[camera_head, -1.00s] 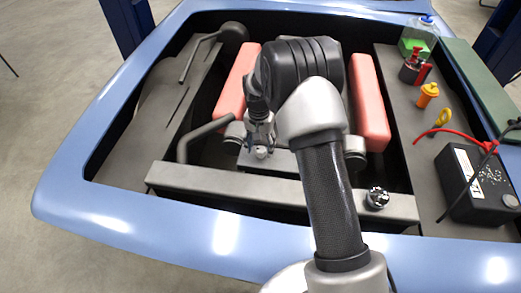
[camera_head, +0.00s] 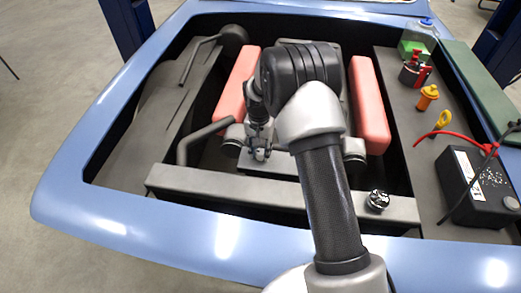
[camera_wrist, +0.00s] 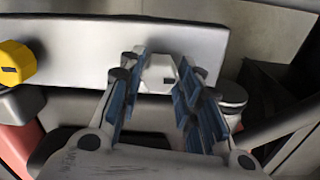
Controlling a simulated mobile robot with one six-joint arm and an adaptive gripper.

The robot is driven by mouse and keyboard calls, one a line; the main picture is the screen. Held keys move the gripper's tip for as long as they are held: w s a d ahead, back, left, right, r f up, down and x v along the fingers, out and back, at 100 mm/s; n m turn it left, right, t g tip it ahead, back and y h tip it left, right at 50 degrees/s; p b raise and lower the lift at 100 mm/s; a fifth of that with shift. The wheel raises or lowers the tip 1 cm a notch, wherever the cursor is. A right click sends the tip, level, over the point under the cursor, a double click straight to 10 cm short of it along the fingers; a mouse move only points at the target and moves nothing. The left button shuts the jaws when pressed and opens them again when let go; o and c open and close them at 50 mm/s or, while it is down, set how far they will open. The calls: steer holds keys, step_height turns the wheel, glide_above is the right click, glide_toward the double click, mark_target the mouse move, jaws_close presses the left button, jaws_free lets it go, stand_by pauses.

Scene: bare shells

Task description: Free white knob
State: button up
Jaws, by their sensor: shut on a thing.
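The white knob (camera_wrist: 158,72) is a small faceted cap on a pale grey panel (camera_wrist: 75,50), in the upper middle of the wrist view. My gripper (camera_wrist: 158,80) has its blue-padded fingers on either side of the knob and is shut on it. In the head view my gripper (camera_head: 258,155) is low over the grey block in the middle of the engine bay. There the knob is hidden or too small to make out.
A yellow cap (camera_wrist: 18,62) sits on the panel's left side in the wrist view. Red covers (camera_head: 369,105) flank the block. A grey crossbar (camera_head: 280,192) with a dark cap (camera_head: 377,199) runs in front. A black battery (camera_head: 475,185) stands at right.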

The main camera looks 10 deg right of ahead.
steer(key=shift+c, duration=0.8)
steer(key=shift+n, duration=0.3)
steer(key=n+p, duration=0.1)
steer(key=n, duration=0.2)
steer(key=n+p, duration=0.1)
steer(key=n, duration=0.4)
steer(key=shift+n, duration=0.4)
steer(key=n+p, duration=0.1)
steer(key=n, duration=0.3)
steer(key=shift+n, duration=0.3)
steer(key=shift+n+t, duration=0.3)
steer(key=shift+n, duration=1.7)
